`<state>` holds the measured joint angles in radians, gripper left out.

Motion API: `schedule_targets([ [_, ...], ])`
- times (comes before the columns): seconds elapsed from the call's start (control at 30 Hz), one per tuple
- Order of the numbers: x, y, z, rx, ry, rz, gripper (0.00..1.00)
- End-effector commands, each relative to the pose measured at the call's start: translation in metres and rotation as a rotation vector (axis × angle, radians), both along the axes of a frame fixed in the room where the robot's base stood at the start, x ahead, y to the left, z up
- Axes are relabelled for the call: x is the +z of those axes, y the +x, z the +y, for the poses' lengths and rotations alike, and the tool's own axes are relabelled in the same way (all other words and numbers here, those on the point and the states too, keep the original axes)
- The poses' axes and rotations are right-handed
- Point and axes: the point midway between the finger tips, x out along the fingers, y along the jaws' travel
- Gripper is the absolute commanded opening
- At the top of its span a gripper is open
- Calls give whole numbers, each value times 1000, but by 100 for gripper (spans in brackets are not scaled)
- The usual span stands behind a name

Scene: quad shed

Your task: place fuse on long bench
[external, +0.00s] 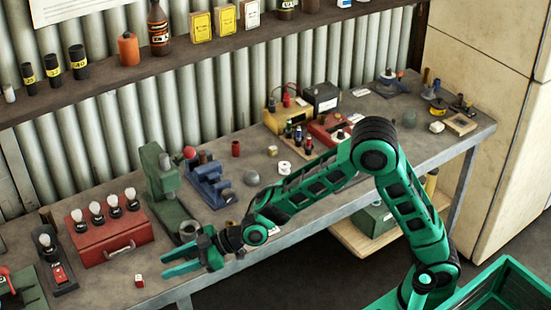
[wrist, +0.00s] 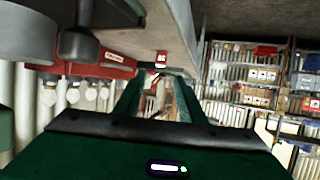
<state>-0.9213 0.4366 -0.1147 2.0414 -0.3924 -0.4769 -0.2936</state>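A small red and white block, which looks like the fuse (external: 139,281), lies near the front edge of the long bench (external: 100,284) at the left. In the wrist view a red block with a white label (wrist: 161,57) shows beyond my fingertips, on the bench surface. My gripper (external: 165,263) is open, with its two teal fingers apart and nothing between them. It is to the right of the block and apart from it, by the bench's front edge. Both fingers show in the wrist view (wrist: 155,90).
A red box with several bulbs (external: 110,240) stands behind the block. A green press (external: 165,190) and a blue rack (external: 215,185) stand right of it. Black and red apparatus (external: 58,270) is at the left. Bare bench top surrounds the block.

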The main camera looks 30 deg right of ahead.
Motion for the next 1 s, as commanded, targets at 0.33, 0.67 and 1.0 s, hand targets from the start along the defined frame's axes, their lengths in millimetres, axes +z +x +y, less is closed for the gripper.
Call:
schedule_targets([
  [0.33, 7, -7, -15, 1, 1, 1, 36],
  [0.67, 7, -7, -15, 1, 1, 1, 36],
  [1.0, 22, 39, -72, -96, -42, -1, 36],
])
